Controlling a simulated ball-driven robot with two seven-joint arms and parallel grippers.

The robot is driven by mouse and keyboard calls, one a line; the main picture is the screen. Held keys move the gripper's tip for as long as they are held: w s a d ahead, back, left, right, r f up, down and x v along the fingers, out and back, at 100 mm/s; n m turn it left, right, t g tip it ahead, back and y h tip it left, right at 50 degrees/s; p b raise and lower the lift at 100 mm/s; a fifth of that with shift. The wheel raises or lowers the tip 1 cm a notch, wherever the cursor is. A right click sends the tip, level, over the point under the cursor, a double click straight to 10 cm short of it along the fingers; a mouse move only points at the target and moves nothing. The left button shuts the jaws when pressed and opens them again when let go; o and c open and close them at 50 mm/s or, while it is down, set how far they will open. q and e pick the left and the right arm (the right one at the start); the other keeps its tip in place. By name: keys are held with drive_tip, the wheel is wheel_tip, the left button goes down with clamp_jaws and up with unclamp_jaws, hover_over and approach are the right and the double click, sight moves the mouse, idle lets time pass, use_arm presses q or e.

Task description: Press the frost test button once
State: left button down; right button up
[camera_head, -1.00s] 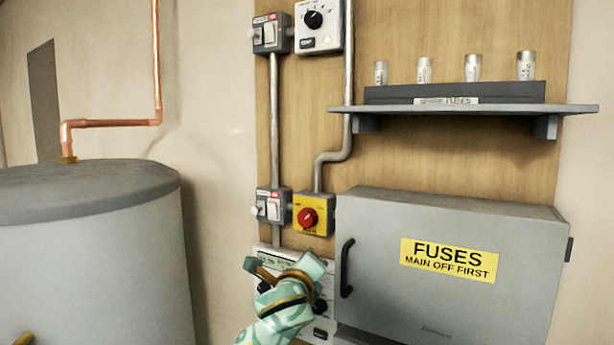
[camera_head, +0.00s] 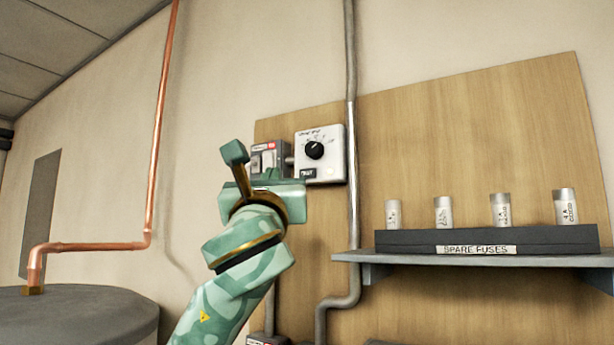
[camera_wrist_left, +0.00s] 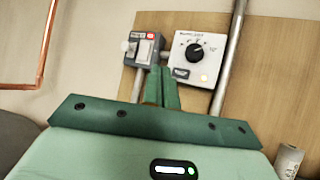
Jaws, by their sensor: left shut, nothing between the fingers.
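The frost thermostat box (camera_head: 320,155) is white with a black dial, high on the wooden board. A small dark patch (camera_head: 307,173) is at its lower left, and in the left wrist view the box (camera_wrist_left: 197,60) shows a dark oblong patch (camera_wrist_left: 181,73) and a small pale spot (camera_wrist_left: 204,78). I cannot tell which is the test button. My left gripper (camera_head: 235,155) is raised left of the box in the head view. In the left wrist view its fingers (camera_wrist_left: 162,88) are together and empty, just below and left of the box, apparently not touching it. My right gripper is out of view.
A grey switch box (camera_head: 266,160) sits left of the thermostat, partly behind my gripper. A metal conduit (camera_head: 352,220) runs down on the right. A shelf (camera_head: 480,258) holds several spare fuses. A copper pipe (camera_head: 158,130) and grey tank (camera_head: 75,310) stand left.

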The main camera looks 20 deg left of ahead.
sight(308, 174)
use_arm(q)
drive_tip(key=shift+s+a+r+y, duration=0.1)
drive_tip(key=shift+s+r+y, duration=0.1)
drive_tip(key=shift+r, duration=0.3)
drive_tip(key=shift+s+a+r+y, duration=0.1)
drive_tip(key=shift+s+r, duration=0.05)
drive_tip(key=shift+r, duration=0.35)
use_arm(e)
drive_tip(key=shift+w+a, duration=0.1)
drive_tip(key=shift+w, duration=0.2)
use_arm(q)
drive_tip(key=shift+s, duration=0.1)
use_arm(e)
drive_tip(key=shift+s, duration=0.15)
